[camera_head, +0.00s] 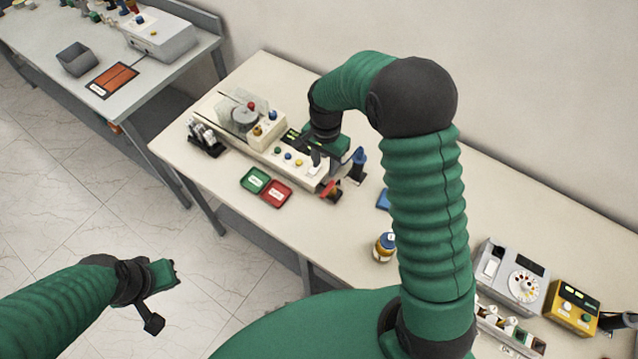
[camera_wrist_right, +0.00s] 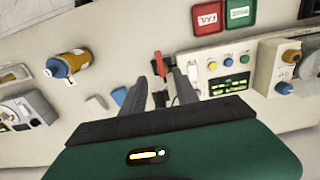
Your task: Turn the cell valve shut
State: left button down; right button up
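The cell valve's red handle (camera_head: 331,190) is at the near right end of the white bench unit (camera_head: 300,170) on the beige table. In the right wrist view the red handle (camera_wrist_right: 158,64) stands just beyond the fingertips, roughly in line with the gap between them; contact cannot be seen. My right gripper (camera_head: 328,160) is above that end of the unit. In the wrist view its two dark fingers (camera_wrist_right: 164,82) are apart with nothing clamped. My left gripper (camera_head: 160,295) hangs over the floor, away from the table; its finger gap is unclear.
A dark blue post (camera_head: 357,163) stands close beside the right gripper. Green (camera_head: 255,180) and red (camera_head: 276,193) trays lie in front of the unit. A blue-and-yellow bottle (camera_head: 384,247) is nearer. A grey meter box (camera_head: 512,272) and yellow box (camera_head: 572,305) stand at right.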

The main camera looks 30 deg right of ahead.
aim_at(326, 191)
jog(key=f+p, duration=0.1)
jog(key=f, duration=0.3)
jog(key=f+p, duration=0.1)
jog(key=f, duration=0.3)
jog(key=d+f+p, duration=0.1)
jog(key=f, duration=0.4)
jog(key=shift+w, duration=0.1)
jog(key=shift+a+f, duration=0.1)
jog(key=shift+a, duration=0.2)
jog(key=shift+c, duration=0.6)
jog(key=shift+a, duration=0.1)
jog(key=c, duration=0.5)
grip_shut()
jog(key=shift+d, duration=0.2)
